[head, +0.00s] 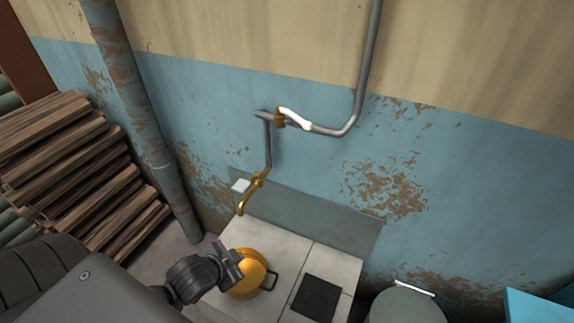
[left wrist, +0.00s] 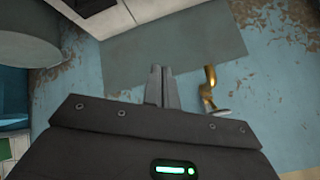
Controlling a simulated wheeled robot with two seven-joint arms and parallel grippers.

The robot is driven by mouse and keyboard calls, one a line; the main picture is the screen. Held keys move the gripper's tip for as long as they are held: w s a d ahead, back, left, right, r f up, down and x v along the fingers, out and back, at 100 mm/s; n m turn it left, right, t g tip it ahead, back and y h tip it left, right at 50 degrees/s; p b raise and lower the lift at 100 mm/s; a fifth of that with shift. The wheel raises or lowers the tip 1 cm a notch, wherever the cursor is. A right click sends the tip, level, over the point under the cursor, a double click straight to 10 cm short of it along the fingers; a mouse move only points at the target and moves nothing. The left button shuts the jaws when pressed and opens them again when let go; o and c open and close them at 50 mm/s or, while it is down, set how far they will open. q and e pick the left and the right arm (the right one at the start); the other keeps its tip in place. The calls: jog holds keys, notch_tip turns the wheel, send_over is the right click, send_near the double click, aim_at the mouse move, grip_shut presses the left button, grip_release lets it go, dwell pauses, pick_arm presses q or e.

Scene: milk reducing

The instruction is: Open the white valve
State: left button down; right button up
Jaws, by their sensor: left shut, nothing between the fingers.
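The white valve (head: 295,118) is a white lever handle on the grey wall pipe, beside a brass fitting. It lies slanted along the pipe, with its right end lower. My left gripper (head: 229,262) is low in the head view, in front of the yellow pot, well below the white valve and apart from it. In the left wrist view my left gripper's fingers (left wrist: 160,86) are together and empty, pointing at the grey wall panel. The white valve cannot be made out in that view. My right gripper is not in view.
A brass tap (head: 252,190) hangs below the pipe; it also shows in the left wrist view (left wrist: 209,90). A yellow pot (head: 250,278) sits on pale tiles. A grey-green round container (head: 405,306) stands at right, stacked wood (head: 75,165) at left. The wall around the valve is clear.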

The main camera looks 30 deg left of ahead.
pick_arm(q)
jog(key=w+a+r+m+t+h, duration=0.1)
jog(key=w+a+r+m+t, duration=0.3)
jog(key=w+r+m+t, duration=0.55)
jog(key=m+h, duration=0.8)
jog(key=h, duration=0.1)
send_near(297, 121)
jog(key=shift+y, duration=0.3)
jog(key=p+x, duration=0.5)
jog(key=x, duration=0.1)
jog(key=shift+r, duration=0.15)
jog(key=shift+w+d+p, duration=0.25)
jog(key=shift+w+p, duration=0.05)
jog(key=shift+w, duration=0.1)
jog(key=shift+d+t, duration=0.15)
jog(key=shift+t, duration=0.1)
